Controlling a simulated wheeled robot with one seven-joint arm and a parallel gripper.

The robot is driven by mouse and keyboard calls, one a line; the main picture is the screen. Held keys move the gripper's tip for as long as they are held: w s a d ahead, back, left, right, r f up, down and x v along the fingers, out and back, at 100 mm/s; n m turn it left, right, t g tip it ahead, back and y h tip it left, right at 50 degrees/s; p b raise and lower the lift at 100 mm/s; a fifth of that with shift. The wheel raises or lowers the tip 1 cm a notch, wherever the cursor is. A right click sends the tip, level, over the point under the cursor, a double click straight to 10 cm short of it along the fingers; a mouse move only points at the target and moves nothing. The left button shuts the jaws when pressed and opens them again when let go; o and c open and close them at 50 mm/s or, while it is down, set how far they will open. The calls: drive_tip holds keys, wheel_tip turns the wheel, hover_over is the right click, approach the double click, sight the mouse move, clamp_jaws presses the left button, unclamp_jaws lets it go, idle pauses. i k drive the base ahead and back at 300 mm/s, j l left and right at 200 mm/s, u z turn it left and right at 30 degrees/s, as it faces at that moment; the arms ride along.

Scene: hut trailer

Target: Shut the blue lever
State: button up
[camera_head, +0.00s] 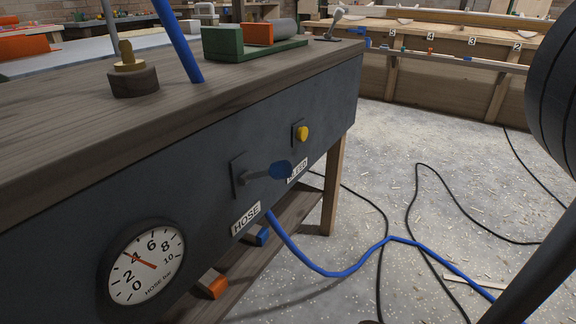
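A blue hose (325,272) comes out below the panel near the lever. A round gauge (147,262) is at the lower left, with its orange needle near 4. My gripper is out of view; only dark parts of my arm show at the right edge.
A yellow knob (302,132) with a partly hidden BLEED label (297,170) is right of the lever. A green and orange clamp (250,42) sits on the benchtop (60,125). Hoses and black cables cross the chip-strewn floor (440,180). Space before the panel looks clear.

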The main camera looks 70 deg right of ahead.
sight(283, 169)
drive_tip(key=l, duration=0.55)
drive_tip(key=k+l+u, duration=0.1)
drive_tip(key=u, duration=0.25)
drive_tip(key=k+l+u, duration=0.15)
drive_tip(key=l+u, duration=0.15)
